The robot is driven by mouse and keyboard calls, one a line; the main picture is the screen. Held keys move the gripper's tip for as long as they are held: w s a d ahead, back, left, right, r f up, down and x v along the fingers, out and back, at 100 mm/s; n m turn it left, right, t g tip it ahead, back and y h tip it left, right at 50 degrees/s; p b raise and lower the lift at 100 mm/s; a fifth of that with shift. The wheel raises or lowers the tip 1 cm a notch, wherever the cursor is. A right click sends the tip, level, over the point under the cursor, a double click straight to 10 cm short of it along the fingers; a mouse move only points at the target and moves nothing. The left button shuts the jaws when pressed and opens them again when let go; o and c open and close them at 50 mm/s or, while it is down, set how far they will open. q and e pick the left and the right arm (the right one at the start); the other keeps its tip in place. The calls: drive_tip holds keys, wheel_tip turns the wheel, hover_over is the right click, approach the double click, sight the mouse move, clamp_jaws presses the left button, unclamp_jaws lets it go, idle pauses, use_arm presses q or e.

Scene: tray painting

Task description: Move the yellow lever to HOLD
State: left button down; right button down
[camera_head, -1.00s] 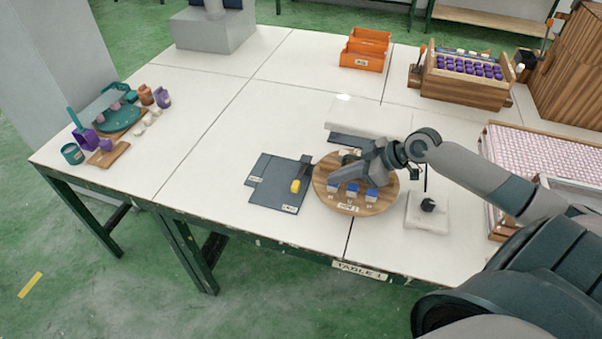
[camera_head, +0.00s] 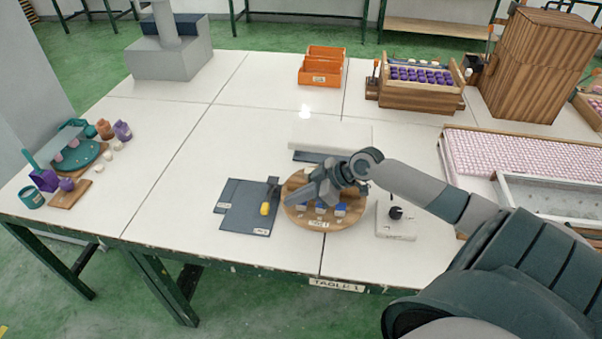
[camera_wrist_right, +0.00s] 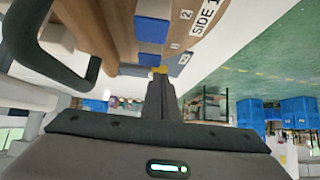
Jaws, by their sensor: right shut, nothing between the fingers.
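The yellow lever (camera_head: 265,209) stands on a dark flat plate (camera_head: 240,218) at the middle of the table. The plate bears small white labels that are too small to read. My right gripper (camera_head: 289,199) is shut and empty, just right of the lever and over the left part of a round wooden disc (camera_head: 300,222). In the right wrist view, a small yellow patch (camera_wrist_right: 160,69), likely the lever, shows just beyond the shut fingertips (camera_wrist_right: 160,78). I cannot tell whether they touch it. My left gripper is not in view.
Blue-and-white blocks (camera_head: 340,209) stand on the disc, under and beside my right gripper. A pale base with a black knob (camera_head: 396,213) lies right of it. A white block (camera_head: 330,134) lies behind.

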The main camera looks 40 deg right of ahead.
sight(269, 198)
drive_tip(key=shift+p+x, duration=0.65)
drive_tip(key=shift+x, duration=2.25)
drive_tip(key=shift+a+r, duration=0.1)
drive_tip(key=shift+a, duration=0.05)
